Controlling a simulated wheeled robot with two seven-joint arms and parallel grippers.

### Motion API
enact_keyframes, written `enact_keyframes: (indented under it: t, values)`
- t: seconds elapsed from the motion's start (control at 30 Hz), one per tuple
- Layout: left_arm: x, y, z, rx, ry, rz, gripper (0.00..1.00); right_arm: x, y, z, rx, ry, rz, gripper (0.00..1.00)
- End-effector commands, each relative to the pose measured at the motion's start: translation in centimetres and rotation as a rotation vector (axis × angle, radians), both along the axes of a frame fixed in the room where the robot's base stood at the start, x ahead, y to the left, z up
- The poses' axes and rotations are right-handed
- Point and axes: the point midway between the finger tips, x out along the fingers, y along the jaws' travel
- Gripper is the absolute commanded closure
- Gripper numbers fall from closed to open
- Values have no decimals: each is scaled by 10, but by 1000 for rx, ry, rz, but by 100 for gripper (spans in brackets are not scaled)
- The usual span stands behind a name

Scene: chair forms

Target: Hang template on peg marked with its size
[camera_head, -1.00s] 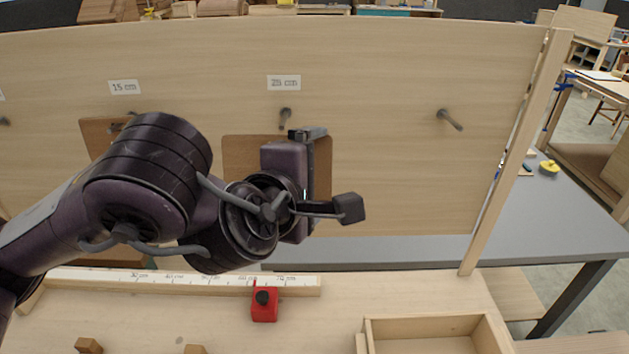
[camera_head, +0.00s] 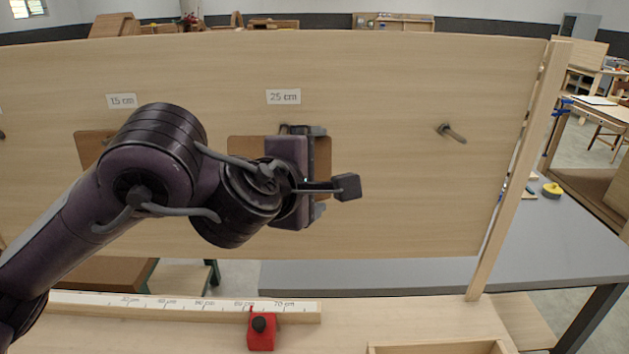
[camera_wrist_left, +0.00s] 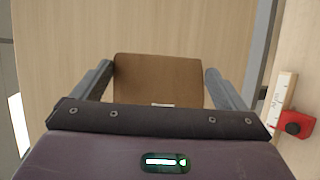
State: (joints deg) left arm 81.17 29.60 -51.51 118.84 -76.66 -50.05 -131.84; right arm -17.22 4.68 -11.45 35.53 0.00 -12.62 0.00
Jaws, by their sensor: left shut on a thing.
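A brown template (camera_head: 245,149) is in front of the upright board, below the label "25 cm" (camera_head: 283,96). My left gripper (camera_head: 318,172) is shut on it. The left wrist view shows the template (camera_wrist_left: 160,78) between the two fingers (camera_wrist_left: 160,90), which meet its side edges. A small white mark shows on its lower part, too small to read. The peg under "25 cm" is mostly hidden by my gripper, so I cannot tell whether the template is on it. My right gripper is out of view.
Another brown template (camera_head: 90,148) is under the label "15 cm" (camera_head: 122,100), partly behind my arm. A bare peg (camera_head: 451,133) is at the right of the board (camera_head: 400,200).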

Motion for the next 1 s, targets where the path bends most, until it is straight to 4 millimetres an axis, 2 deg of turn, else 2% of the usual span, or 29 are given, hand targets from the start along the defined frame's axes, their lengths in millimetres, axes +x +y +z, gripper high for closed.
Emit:
enact_keyframes:
  t: [1.0]
  values:
    - [49, 0, -3, -2, -1, 1, 30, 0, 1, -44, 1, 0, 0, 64]
